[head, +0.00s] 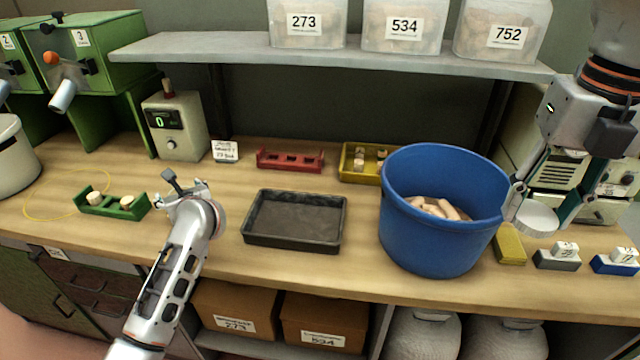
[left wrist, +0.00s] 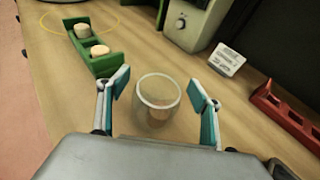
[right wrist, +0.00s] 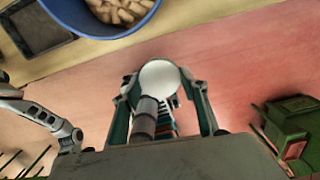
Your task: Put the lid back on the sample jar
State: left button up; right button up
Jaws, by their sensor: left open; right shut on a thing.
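The sample jar (left wrist: 158,100) is a clear open-topped glass. In the left wrist view it stands on the wooden bench between the fingers of my open left gripper (left wrist: 160,92); I see no lid on it. In the head view my left gripper (head: 185,188) is over the bench left of the black tray, and I cannot make out the jar clearly there. My right gripper (head: 541,206) is shut on the pale round lid (head: 537,220), held up at the right of the blue bucket. The lid also shows between the fingers in the right wrist view (right wrist: 160,76).
A blue bucket (head: 440,245) with corks and a black tray (head: 260,240) lie between the grippers. A green rack (head: 110,210) with corks is at left. Red (head: 290,161) and yellow (head: 350,175) racks sit at the back. Small blocks (head: 556,257) stand at right.

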pick_arm(q)
jog(key=c, duration=1.4)
jog(key=shift+r, duration=0.1)
